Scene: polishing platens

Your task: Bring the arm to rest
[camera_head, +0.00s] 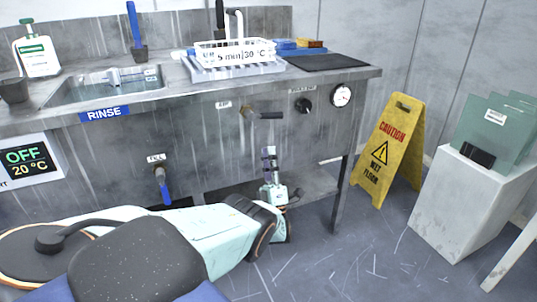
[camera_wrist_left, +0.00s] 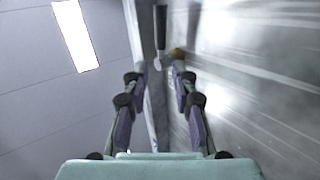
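My left gripper (camera_head: 269,152) points upward in front of the steel sink bench (camera_head: 215,135). It stands below the black-handled brass valve lever (camera_head: 266,115), with a visible gap between them. In the left wrist view the two fingers (camera_wrist_left: 161,72) are apart, with nothing held between them. A dark handle (camera_wrist_left: 160,28) shows beyond the fingertips, with a brass-coloured part beside it. My left arm reaches in from the lower left of the head view. My right gripper is not in view.
A blue-handled tap (camera_head: 162,186) sticks out of the bench front. A gauge (camera_head: 341,95) and knob are at its right end. A yellow wet-floor sign (camera_head: 391,150) and a white pedestal (camera_head: 470,205) with glass plates stand right. Floor between is clear.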

